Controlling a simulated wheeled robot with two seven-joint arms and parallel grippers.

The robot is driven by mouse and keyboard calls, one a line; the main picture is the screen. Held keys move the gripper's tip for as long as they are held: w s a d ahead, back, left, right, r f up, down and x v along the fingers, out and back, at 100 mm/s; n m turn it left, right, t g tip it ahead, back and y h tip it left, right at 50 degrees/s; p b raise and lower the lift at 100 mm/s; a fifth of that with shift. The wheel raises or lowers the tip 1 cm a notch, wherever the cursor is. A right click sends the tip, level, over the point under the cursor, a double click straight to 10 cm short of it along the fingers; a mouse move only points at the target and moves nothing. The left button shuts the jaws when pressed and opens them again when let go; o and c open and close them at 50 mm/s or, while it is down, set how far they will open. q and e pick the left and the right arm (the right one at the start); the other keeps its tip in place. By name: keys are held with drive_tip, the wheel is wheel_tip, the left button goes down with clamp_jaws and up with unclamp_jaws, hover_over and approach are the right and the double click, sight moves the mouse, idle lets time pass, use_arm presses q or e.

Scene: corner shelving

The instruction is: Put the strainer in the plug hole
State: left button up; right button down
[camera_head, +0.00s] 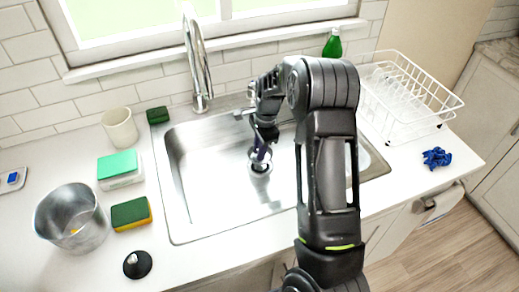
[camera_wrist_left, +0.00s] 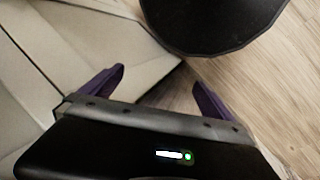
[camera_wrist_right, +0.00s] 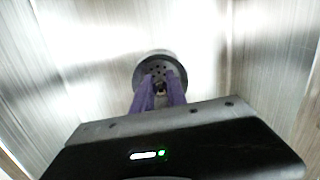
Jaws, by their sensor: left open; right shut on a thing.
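The strainer (camera_wrist_right: 152,68) is a grey perforated disc in the right wrist view. My right gripper (camera_wrist_right: 160,88) is shut on its small knob with purple fingers. In the head view the right gripper (camera_head: 262,152) points down into the steel sink (camera_head: 195,195), right over the plug hole (camera_head: 260,168). The strainer lies at the plug hole's round rim; whether it is fully seated I cannot tell. The fingers partly hide it. My left gripper (camera_wrist_left: 160,88) is open and empty in the left wrist view, outside the head view.
A metal pot (camera_head: 72,218), sponges (camera_head: 131,213), a cup (camera_head: 120,128) and a black round stopper (camera_head: 138,264) stand left of the sink. The faucet (camera_head: 196,65) rises behind it. A white dish rack (camera_head: 405,100) and blue cloth (camera_head: 437,157) are at right.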

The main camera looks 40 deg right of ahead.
drive_tip(key=shift+f+b, duration=1.35)
drive_tip(key=shift+f, duration=0.8)
drive_tip(key=c, duration=1.3)
unclamp_jaws()
drive_tip(key=shift+o, duration=0.2)
drive_tip(key=shift+r, duration=0.15)
drive_tip(key=r, duration=0.5)
drive_tip(key=r+b, duration=0.1)
drive_tip(key=r, duration=0.1)
drive_tip(key=shift+s+d+r, duration=0.25)
drive_tip(key=shift+d+r, duration=0.05)
drive_tip(key=shift+d, duration=0.1)
drive_tip(key=shift+w, duration=0.1)
